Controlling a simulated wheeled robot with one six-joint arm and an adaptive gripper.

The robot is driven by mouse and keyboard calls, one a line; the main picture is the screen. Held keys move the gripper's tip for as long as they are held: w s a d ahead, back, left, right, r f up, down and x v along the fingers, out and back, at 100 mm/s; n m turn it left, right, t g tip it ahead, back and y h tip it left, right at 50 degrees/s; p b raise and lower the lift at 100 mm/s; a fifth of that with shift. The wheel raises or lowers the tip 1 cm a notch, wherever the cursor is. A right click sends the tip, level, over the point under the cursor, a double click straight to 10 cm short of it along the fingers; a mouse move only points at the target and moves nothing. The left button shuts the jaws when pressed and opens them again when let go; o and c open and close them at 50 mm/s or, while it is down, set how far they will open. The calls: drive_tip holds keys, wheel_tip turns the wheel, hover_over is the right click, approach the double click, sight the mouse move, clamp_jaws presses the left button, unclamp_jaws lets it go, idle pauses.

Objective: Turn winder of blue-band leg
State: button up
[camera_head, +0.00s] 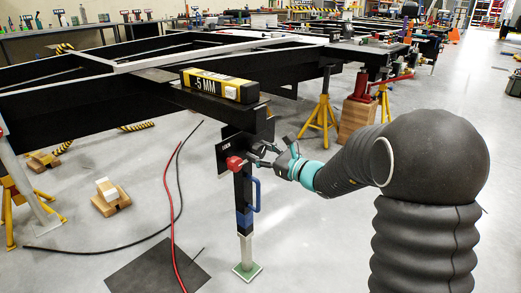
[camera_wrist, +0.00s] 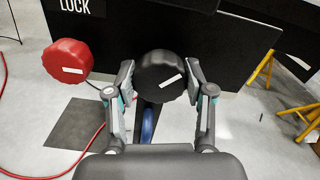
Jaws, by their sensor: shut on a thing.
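The blue-band leg (camera_head: 244,215) stands upright under the chassis corner, its foot on a green pad (camera_head: 247,271). A blue handle (camera_head: 256,195) is on its side and shows partly in the wrist view (camera_wrist: 148,124). A red knob (camera_wrist: 68,60) with a white mark sits at the leg's top left, also in the head view (camera_head: 234,163). A black round knob (camera_wrist: 160,76) with a white mark, seemingly the winder, lies between the fingers of my gripper (camera_wrist: 162,85), which is shut on it. In the head view my gripper (camera_head: 264,157) reaches the leg's top from the right.
A black plate (camera_wrist: 115,35) with a "LOCK" label is close behind the knobs. A yellow-black "-5 MM" box (camera_head: 218,86) lies on the chassis beam (camera_head: 165,93). Yellow stands (camera_head: 320,115) are to the right. Red and black hoses (camera_head: 170,210) cross the floor at left.

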drive_tip(key=shift+r+m+p, duration=0.1)
drive_tip(key=shift+m+p, duration=0.55)
drive_tip(key=shift+m, duration=0.65)
drive_tip(key=o, duration=1.2)
drive_tip(key=shift+c, duration=0.2)
drive_tip(key=v, duration=1.2)
